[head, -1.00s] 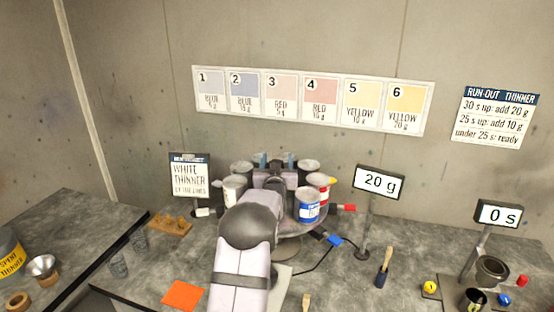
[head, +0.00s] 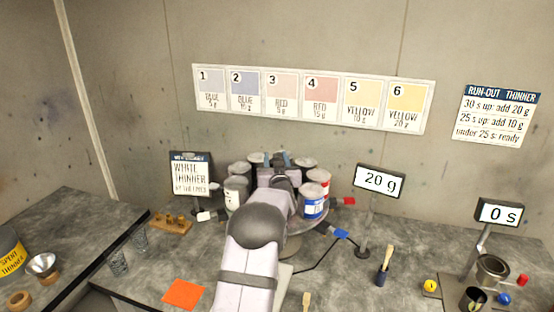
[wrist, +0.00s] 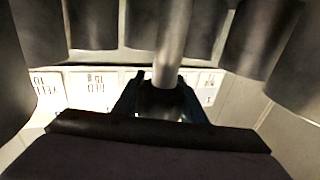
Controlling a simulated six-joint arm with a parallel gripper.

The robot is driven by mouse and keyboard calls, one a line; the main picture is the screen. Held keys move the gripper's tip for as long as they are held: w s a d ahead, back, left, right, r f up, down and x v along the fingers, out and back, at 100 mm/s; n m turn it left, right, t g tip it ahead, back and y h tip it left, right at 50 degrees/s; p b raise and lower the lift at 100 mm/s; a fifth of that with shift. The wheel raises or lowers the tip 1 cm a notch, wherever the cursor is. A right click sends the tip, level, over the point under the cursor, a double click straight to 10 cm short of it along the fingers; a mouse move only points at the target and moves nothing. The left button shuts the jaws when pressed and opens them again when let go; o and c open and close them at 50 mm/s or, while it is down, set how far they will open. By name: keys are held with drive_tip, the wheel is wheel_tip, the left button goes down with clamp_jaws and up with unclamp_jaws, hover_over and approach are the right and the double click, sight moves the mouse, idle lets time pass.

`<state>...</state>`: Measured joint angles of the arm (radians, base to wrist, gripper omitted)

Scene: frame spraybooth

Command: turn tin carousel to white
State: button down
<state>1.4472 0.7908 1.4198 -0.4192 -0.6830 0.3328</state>
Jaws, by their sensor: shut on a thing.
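The tin carousel (head: 312,224) stands on the bench in the middle of the head view, with several lidded tins on it. A white tin (head: 236,196) is at its left front, a blue-labelled tin (head: 312,207) at its right front and a red-labelled tin (head: 322,179) behind that. My gripper (head: 276,160) reaches over the carousel's middle, and its fingertips are mostly hidden there. In the wrist view, my gripper (wrist: 163,84) is shut on a grey upright post (wrist: 173,45), with dark tin sides around it. My arm hides the carousel's front.
A white tab (head: 207,216) lies left of the carousel, a red tab (head: 343,201) right and a blue tab (head: 341,233) at right front. The 20 g display (head: 380,181) stands close on the right. A thinner sign (head: 189,175) stands on the left. An orange sheet (head: 184,293) lies in front.

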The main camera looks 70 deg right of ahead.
drive_tip(key=n+t+y+p, duration=0.1)
drive_tip(key=n+t+y, duration=0.1)
drive_tip(key=w+a+n+t+y+p, duration=0.1)
drive_tip(key=n+t+y+p, duration=0.1)
drive_tip(key=t, duration=0.1)
drive_tip(key=w+n+t+y+p, duration=0.1)
drive_tip(key=n+t+y, duration=0.1)
drive_tip(key=n+t, duration=0.1)
drive_tip(key=shift+a+y, duration=0.3)
drive_tip(key=shift+y, duration=0.1)
drive_tip(key=shift+a+r+n+t+y, duration=0.1)
drive_tip(key=shift+n+t+y, duration=0.2)
drive_tip(key=shift+t+y, duration=0.1)
drive_tip(key=c, duration=1.1)
unclamp_jaws()
drive_tip(key=shift+s, duration=0.1)
